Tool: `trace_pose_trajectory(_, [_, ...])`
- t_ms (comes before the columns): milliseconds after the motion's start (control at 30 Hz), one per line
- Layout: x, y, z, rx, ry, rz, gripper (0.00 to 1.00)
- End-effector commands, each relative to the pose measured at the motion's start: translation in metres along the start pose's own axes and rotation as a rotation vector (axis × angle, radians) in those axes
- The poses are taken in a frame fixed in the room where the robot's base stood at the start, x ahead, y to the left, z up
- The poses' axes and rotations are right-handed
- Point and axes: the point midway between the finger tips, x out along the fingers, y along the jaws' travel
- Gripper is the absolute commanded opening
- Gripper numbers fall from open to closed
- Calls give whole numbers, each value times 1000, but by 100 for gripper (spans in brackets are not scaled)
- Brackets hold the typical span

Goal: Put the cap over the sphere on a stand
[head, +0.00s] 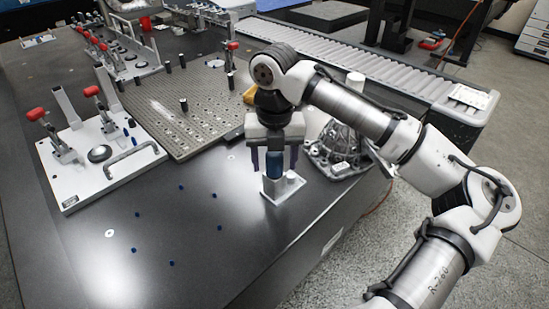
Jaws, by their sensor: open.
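The fingers appear clear of the cap's sides. The cap is upright on or just above a small pale stand (279,191) with a flat base and a short round peg at its right. No sphere shows; I cannot tell whether it is inside the cap. The cap's top is close under my gripper's palm, and I cannot tell whether they touch.
A grey metal casting (338,150) sits close to the right of the stand. A white fixture plate (100,163) with red-handled clamps lies at left. A perforated plate (190,112) with dark pins is behind. The dark table (150,235) in front is mostly clear, with small blue dots.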

Motion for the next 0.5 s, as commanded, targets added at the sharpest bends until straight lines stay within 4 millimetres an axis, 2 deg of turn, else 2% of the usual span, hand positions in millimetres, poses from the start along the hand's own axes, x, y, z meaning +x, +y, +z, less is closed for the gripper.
trace_pose_trajectory(167, [-24, 1, 1, 0, -3, 1, 60])
trace_pose_trajectory(500, [-102, 0, 0, 2, -3, -3, 60])
